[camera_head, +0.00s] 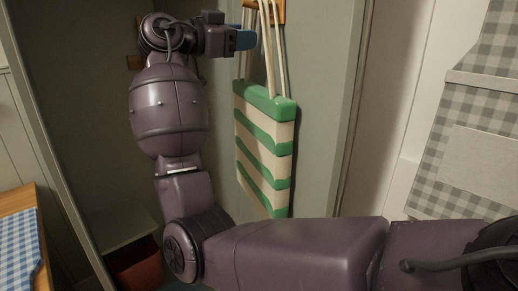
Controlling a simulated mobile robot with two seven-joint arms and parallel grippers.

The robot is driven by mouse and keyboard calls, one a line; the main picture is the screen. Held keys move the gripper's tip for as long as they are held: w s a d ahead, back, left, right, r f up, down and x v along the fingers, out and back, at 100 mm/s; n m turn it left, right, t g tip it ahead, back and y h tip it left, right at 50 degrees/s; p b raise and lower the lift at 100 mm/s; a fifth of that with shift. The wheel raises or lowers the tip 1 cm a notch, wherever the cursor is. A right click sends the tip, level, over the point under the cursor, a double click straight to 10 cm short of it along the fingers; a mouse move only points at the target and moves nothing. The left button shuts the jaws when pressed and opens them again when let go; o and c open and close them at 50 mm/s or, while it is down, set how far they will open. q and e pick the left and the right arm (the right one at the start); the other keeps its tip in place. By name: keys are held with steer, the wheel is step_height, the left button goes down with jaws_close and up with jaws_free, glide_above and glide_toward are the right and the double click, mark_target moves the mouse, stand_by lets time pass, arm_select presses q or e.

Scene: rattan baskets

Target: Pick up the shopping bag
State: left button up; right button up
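The shopping bag (264,143), striped green and cream, hangs upright by long pale handles against a grey-green panel. The handles run up to a wooden peg piece (271,10) at the top edge of the view. My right arm comes in from the right and bends upward in front of the panel. Its gripper (245,39), with bluish fingertips, is at the left side of the handles, above the bag body. I cannot tell whether it touches the handles or how far its fingers are apart. My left gripper is not in view.
A grey checked cloth (479,100) hangs at the right. A wooden surface with a blue checked cloth (19,250) is at the lower left. A red container (135,265) stands low beneath a shelf. Panel edges flank my arm on both sides.

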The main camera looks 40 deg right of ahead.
steer(key=shift+s+d, duration=0.1)
steer(key=shift+d, duration=1.05)
jaws_close()
